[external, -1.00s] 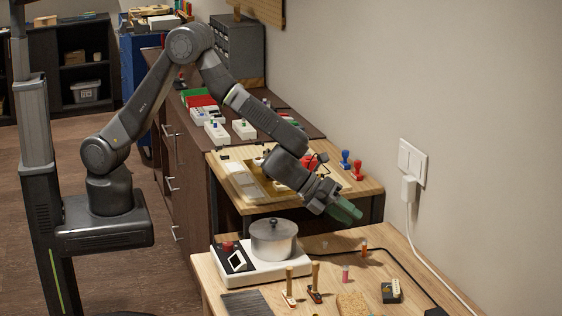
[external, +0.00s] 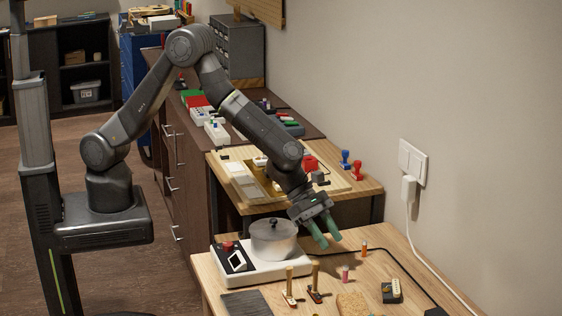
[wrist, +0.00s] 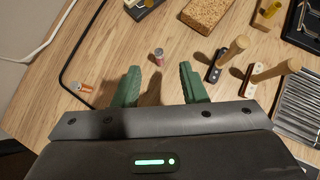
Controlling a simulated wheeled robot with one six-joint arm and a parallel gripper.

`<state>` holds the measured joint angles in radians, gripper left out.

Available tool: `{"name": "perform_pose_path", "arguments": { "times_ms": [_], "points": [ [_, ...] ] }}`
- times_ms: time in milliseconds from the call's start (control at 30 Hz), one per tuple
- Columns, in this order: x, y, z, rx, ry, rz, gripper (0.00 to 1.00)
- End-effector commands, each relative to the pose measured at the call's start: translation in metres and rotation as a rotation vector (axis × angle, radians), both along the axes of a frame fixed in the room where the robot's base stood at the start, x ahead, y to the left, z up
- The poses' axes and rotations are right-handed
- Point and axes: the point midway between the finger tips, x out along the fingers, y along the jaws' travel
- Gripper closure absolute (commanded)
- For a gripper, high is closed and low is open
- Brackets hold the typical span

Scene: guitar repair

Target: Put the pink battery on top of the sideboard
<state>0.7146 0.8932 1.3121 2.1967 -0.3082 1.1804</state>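The pink battery (external: 345,274) stands upright on the front wooden table, right of the centre. It also shows in the wrist view (wrist: 159,57), just beyond the gap between my fingertips. My gripper (external: 329,241) is open, with its green fingers spread and pointing down toward the table; in the wrist view the space between the fingertips (wrist: 159,72) is empty. The battery is apart from both fingers. The sideboard (external: 187,172) is the dark brown cabinet with drawers along the wall, behind the wooden tables, partly covered by my arm.
An orange battery (external: 364,248) is near the pink one. A hot plate (external: 262,271) with a lidded pot (external: 273,240) stands left of my gripper. Wooden-handled tools (external: 315,282) and a cork block (external: 352,303) are nearer the front. Boxes and devices occupy parts of the sideboard top.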

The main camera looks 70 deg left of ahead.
Motion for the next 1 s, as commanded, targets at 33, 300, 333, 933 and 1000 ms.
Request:
{"name": "perform_pose_path", "arguments": {
  "times_ms": [33,300,333,933,1000],
  "points": [
    [0.003,-0.006,-0.008,0.001,0.002,-0.001,0.62],
    [0.016,-0.030,-0.035,0.000,0.002,0.000,0.62],
    [0.017,-0.032,-0.036,0.000,0.001,0.001,0.62],
    [0.036,-0.060,-0.077,-0.001,0.000,0.001,0.62],
    [0.037,-0.062,-0.080,-0.001,0.000,0.002,0.62]
  ]
}}
